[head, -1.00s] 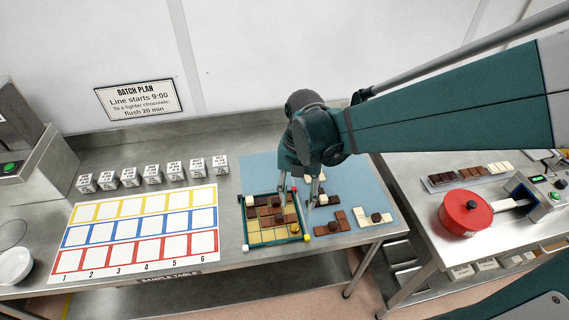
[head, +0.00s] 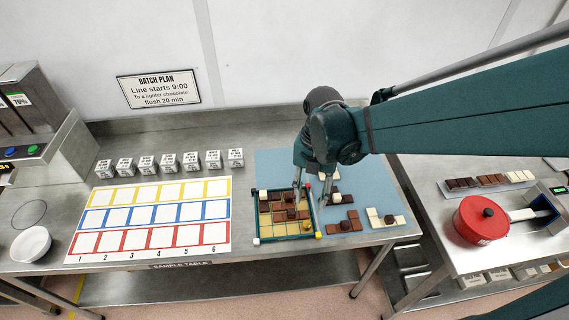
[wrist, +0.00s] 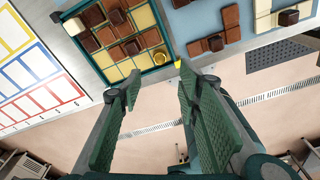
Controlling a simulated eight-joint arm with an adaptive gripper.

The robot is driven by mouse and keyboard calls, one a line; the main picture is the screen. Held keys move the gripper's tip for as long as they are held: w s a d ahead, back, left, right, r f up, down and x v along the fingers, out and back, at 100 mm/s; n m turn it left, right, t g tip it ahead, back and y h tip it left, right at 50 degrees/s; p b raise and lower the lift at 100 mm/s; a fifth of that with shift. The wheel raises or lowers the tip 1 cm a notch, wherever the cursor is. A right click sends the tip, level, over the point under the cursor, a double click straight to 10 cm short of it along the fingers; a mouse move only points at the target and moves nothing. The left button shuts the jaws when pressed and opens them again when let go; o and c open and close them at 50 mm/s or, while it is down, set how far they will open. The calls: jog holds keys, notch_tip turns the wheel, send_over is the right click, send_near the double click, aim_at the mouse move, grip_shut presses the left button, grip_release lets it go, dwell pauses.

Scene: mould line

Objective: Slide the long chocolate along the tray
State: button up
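The tray (head: 286,239) has a green rim and holds dark, brown and cream chocolate pieces. I cannot tell for certain which piece is the long chocolate. My gripper (head: 311,203) reaches down at the tray's right side, with one finger over the tray and the other near its right edge. In the wrist view, my gripper (wrist: 148,86) is open, its fingers wide apart with nothing between them. The tray's near rim (wrist: 140,74) lies beyond the fingertips there.
A blue mat (head: 376,197) lies under the tray. Loose brown pieces (head: 350,222) and cream pieces (head: 374,217) lie right of it. A numbered chart (head: 150,254) lies left, with several white cubes (head: 168,162) behind.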

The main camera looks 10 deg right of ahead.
aim_at(288, 212)
jog(key=w+a+f+m, duration=0.1)
jog(key=a+m, duration=0.1)
jog(key=m, duration=0.2)
jog(key=w+a+f+m+p, duration=0.1)
jog(key=a+m, duration=0.1)
jog(key=m, duration=0.2)
jog(key=w+a+f+m+t+p, duration=0.1)
jog(key=a+m, duration=0.1)
jog(key=m, duration=0.3)
jog(key=shift+a+h, duration=0.15)
jog(key=shift+h, duration=0.15)
jog(key=shift+f, duration=0.15)
dwell(0.4)
jog(key=shift+f, duration=3.7)
jog(key=c, duration=1)
